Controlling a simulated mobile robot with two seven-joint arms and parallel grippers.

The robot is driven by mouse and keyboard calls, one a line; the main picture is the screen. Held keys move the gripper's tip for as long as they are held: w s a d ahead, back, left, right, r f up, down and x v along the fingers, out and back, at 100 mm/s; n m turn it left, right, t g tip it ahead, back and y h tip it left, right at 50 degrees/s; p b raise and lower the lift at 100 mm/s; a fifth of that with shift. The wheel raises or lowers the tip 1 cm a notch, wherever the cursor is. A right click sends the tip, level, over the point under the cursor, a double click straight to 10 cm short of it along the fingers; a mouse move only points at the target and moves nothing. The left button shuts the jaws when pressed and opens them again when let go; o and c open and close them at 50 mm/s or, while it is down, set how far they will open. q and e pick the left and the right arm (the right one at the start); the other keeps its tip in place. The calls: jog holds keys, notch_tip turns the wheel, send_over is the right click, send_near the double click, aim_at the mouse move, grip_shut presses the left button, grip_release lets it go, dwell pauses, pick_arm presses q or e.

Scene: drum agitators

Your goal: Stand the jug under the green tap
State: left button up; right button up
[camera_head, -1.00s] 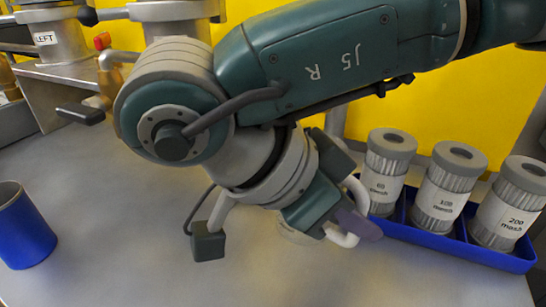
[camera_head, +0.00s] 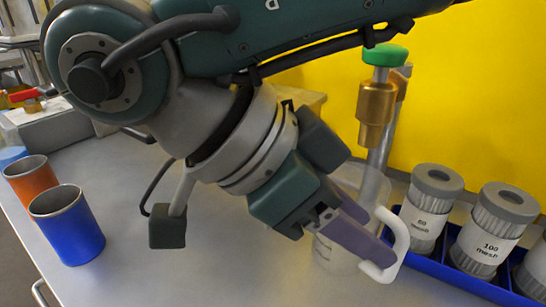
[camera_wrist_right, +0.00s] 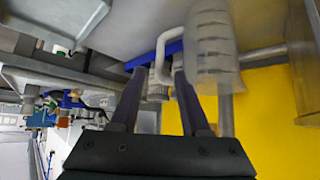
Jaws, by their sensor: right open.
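The clear jug (camera_head: 335,252) stands on the grey bench in the head view, partly hidden by my right gripper. Its white handle (camera_head: 401,243) faces right. The green tap, with a green knob (camera_head: 385,55) and brass body (camera_head: 376,105), rises just behind the jug. My right gripper (camera_head: 366,232) is open, with its purple-grey fingers at the handle. In the right wrist view the handle (camera_wrist_right: 158,62) shows between the fingertips (camera_wrist_right: 154,82), with the jug body (camera_wrist_right: 208,50) beside it. Contact cannot be told. My left gripper is out of view.
A blue tray (camera_head: 455,275) with several labelled mesh canisters (camera_head: 428,208) stands right of the jug. A blue cup (camera_head: 70,235) and an orange cup (camera_head: 28,183) stand at the left. The bench (camera_head: 190,270) between cups and jug is clear. A yellow panel (camera_head: 470,100) is behind.

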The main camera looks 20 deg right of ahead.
jog(key=shift+v, duration=2.25)
